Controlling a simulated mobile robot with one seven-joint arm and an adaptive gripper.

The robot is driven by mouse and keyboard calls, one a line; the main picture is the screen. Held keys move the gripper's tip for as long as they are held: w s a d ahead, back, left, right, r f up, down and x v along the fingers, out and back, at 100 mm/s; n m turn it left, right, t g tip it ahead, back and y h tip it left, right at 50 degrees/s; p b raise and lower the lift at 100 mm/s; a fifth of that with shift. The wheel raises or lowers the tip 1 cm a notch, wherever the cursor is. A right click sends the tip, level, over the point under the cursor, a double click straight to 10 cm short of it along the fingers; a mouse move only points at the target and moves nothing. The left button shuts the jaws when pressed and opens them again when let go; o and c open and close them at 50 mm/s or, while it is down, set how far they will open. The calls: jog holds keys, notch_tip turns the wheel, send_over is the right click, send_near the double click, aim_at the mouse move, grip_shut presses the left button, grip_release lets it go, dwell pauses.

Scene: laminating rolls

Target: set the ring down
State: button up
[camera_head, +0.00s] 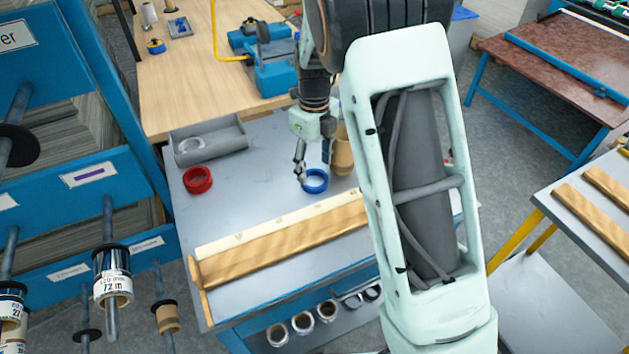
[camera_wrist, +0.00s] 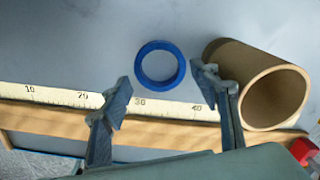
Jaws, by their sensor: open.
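A blue ring (camera_head: 315,181) lies flat on the grey tabletop (camera_head: 240,205), near the table's middle. In the wrist view the blue ring (camera_wrist: 160,65) sits just beyond and between my fingertips. My gripper (camera_head: 301,178) is at the ring's left side in the head view. In the wrist view my gripper (camera_wrist: 160,82) is open, with a finger on either side of the ring and visible gaps between. Nothing is held. A red ring (camera_head: 197,180) lies on the same table to the left.
A cardboard tube (camera_wrist: 257,82) lies close to the right finger; it shows partly behind my arm in the head view (camera_head: 342,152). A ruler (camera_wrist: 75,98) and wooden strip (camera_head: 280,240) run along the front edge. A grey tray (camera_head: 208,141) sits at the back left.

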aim_at(314, 183)
notch_tip(314, 183, down, 4)
jog(key=shift+r, duration=0.1)
jog(key=c, duration=1)
jog(key=shift+o, duration=0.2)
jog(key=shift+r, duration=0.15)
